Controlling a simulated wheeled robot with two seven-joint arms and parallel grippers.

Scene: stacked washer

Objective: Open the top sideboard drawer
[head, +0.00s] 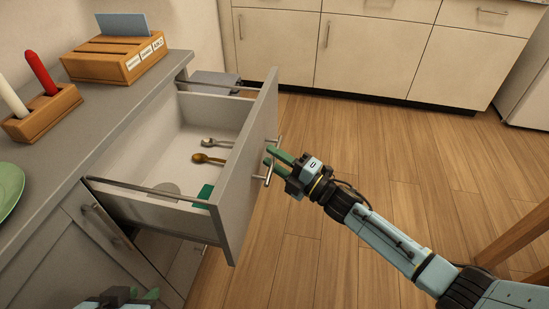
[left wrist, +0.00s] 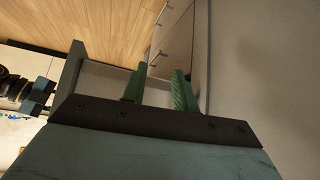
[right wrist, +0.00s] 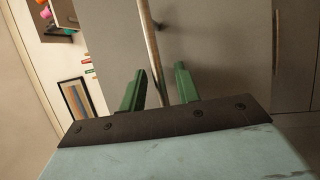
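The top sideboard drawer (head: 243,165) stands pulled far out, with its grey front facing right. Its bar handle (head: 268,176) is on the outer face. My right gripper (head: 273,158) is at this handle. In the right wrist view the bar (right wrist: 152,45) runs between the two green fingers, with gaps showing, so the gripper (right wrist: 160,80) looks open around it. My left gripper (head: 135,296) is low at the bottom edge of the head view, partly cut off. In the left wrist view its fingers (left wrist: 157,80) are apart with nothing between them.
Inside the drawer lie a silver spoon (head: 216,142), a golden spoon (head: 210,159) and a green item (head: 204,194). On the sideboard top (head: 75,137) stand a wooden sorter (head: 115,60), a holder (head: 42,115) and a green plate (head: 8,188). Wooden floor (head: 345,140) right of the drawer is clear.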

